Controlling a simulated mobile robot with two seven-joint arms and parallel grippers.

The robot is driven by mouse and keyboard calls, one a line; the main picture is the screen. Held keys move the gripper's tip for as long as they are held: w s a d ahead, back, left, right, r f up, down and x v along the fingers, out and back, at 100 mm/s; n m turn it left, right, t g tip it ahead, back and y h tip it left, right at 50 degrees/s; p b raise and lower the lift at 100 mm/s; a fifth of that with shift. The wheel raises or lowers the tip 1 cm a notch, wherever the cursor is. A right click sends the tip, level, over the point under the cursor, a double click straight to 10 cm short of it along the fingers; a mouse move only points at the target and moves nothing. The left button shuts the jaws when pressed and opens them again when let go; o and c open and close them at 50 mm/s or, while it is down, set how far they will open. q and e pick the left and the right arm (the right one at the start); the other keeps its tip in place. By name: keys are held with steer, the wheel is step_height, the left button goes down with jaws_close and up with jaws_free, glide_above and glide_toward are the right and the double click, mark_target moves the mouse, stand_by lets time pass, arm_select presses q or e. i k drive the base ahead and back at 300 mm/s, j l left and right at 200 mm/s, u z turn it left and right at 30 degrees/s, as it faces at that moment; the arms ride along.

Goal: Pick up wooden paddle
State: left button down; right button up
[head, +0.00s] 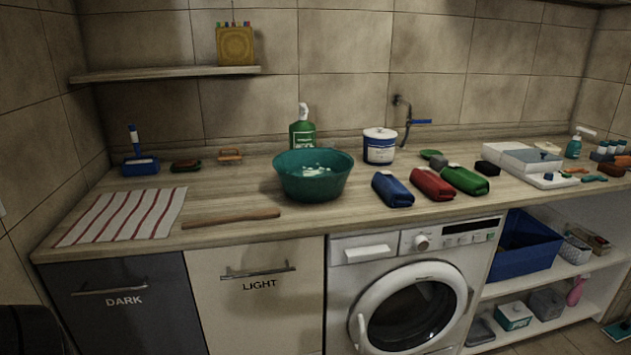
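The wooden paddle (231,218) is a long, thin brown stick. It lies flat near the front edge of the wooden counter (240,188), between the striped cloth and the green basin. Nothing covers it. Neither of my grippers shows in the head view. A dark shape at the bottom left corner is too dim to make out.
A red-striped cloth (122,216) lies left of the paddle. A green basin (314,181) with suds stands to its right, behind it. Blue, red and green rolled bundles (433,184) lie further right. The counter around the paddle is bare.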

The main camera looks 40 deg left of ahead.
mark_target(270, 213)
steer(key=u, duration=1.7)
